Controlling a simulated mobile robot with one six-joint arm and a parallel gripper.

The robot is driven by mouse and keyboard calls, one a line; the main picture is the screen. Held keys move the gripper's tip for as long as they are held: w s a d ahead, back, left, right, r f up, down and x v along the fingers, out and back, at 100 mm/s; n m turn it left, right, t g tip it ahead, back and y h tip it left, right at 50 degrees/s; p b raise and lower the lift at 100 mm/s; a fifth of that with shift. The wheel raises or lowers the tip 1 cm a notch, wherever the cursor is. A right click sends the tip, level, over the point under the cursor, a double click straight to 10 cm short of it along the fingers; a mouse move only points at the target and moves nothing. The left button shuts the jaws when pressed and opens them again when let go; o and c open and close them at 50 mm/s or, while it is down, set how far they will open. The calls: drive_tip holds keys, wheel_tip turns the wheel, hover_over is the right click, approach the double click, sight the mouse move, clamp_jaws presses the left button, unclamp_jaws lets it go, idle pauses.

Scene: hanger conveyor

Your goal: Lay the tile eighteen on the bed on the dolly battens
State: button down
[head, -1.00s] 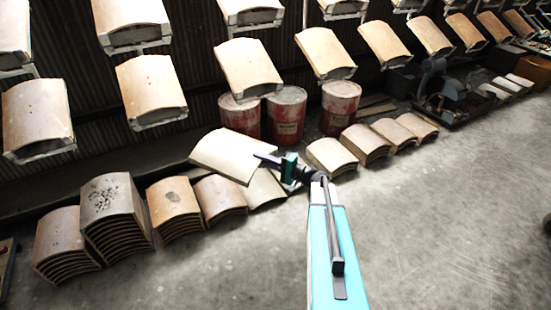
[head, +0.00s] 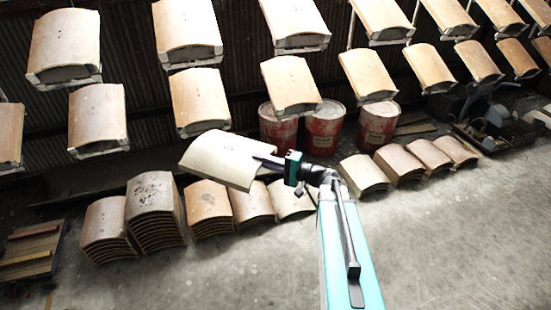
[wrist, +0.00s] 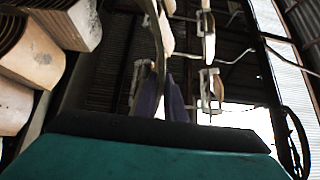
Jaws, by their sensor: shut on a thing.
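A pale cream curved tile (head: 218,158) is held out in the air at the end of my arm, in front of the hanging rows. My gripper (head: 268,161) is shut on its right edge. In the wrist view the two dark fingers (wrist: 168,97) pinch the tile, which shows nearly edge-on and runs upward. No number can be read on it. A low dolly (head: 32,252) stands on the floor at the far left of the head view, with a reddish batten (head: 33,231) and a yellowish batten (head: 26,258) across it. Its left side is cut off by the picture edge.
Stacks of curved tiles (head: 152,205) stand on the floor between the held tile and the dolly. More low stacks (head: 363,174) stand to the right. Tiles hang on conveyor hangers (head: 188,35) behind. Red drums (head: 325,127) stand at the wall. The front floor is open.

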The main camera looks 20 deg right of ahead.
drive_tip(key=s+a+r+n+g+y+p, duration=0.2)
drive_tip(key=s+a+r+p, duration=0.2)
drive_tip(key=a+r, duration=0.6)
drive_tip(key=r+p, duration=0.2)
drive_tip(key=shift+s+a+g+p, duration=0.2)
drive_tip(key=shift+a+g+p, duration=0.1)
drive_tip(key=shift+a+p, duration=0.1)
drive_tip(key=shift+a, duration=0.15)
